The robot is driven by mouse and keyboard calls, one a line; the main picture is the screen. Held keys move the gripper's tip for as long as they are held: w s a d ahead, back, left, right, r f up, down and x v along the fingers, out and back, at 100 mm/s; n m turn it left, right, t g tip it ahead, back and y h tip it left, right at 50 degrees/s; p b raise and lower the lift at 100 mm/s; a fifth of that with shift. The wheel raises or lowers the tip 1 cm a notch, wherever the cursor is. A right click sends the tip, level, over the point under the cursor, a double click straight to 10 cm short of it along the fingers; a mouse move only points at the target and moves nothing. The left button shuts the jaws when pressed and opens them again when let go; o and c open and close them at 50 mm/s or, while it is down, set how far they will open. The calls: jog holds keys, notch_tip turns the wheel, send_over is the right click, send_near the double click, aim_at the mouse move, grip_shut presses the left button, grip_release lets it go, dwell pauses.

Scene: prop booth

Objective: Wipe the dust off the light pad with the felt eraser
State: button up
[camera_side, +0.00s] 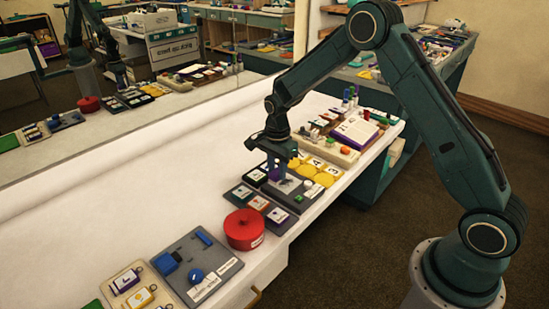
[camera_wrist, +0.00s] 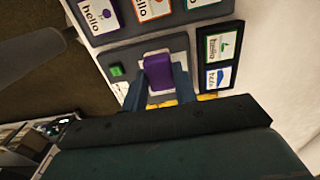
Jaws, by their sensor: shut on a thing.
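My gripper (camera_side: 279,168) points down over a dark grey board (camera_side: 301,204) and is shut on the purple felt eraser. The eraser (camera_wrist: 159,72) sits between my two fingers in the wrist view. The light pad (camera_side: 289,187) is a small pale area on that board, just under and beside my fingers. In the wrist view only pale strips of it (camera_wrist: 160,99) show around the eraser. The eraser is over the pad; I cannot tell whether it touches it. Dust on the pad is too small to make out clearly.
Yellow round pieces (camera_side: 323,179) lie beside the board. A small green button (camera_wrist: 117,71) is on the board. A tray of picture cards (camera_side: 257,203) and a red pot (camera_side: 244,229) stand nearby. A grey board with blue pieces (camera_side: 197,266) is farther left. The white tabletop behind is clear.

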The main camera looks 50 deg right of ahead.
jog(key=shift+f, duration=0.85)
notch_tip(320, 180, down, 2)
jog(key=shift+f, duration=0.1)
jog(key=shift+d, duration=0.85)
jog(key=shift+c, duration=0.3)
jog(key=shift+d, duration=3.4)
jog(key=shift+a, duration=4.1)
jog(key=shift+w+a, duration=0.15)
jog(key=shift+a, duration=0.1)
jog(key=shift+d, duration=4.2)
jog(key=shift+a, duration=4.2)
jog(key=shift+d+r, duration=0.1)
jog(key=shift+r, duration=4.05)
